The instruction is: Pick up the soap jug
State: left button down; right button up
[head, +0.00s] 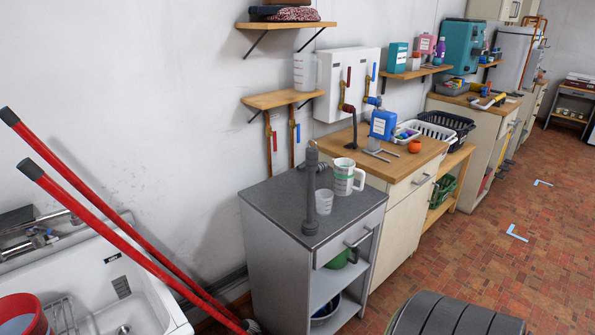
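Several jug-like containers show in the head view, and I cannot read any label to tell which is the soap jug. A blue jug (383,124) with a white label stands upright on the wooden counter (349,139). A teal container (397,57) and a pink one (427,43) stand on a wall shelf (418,72). A white jug (305,72) stands on a lower wall shelf at left. A white measuring jug with green marks (345,176) stands on the grey cabinet top. Neither of my grippers is in view.
The grey cabinet (270,202) also holds a clear cup (324,202) and an upright grey pipe piece (310,190). White and black baskets (447,126) sit right of the blue jug. Red handles (110,215) lean across the sink (150,289). The brick-patterned floor (490,190) is largely clear.

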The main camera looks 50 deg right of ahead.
aim_at(344, 170)
jog(key=z, duration=1.85)
jog(key=i+l+u, duration=0.15)
jog(key=i+j, duration=0.05)
jog(key=i, duration=0.05)
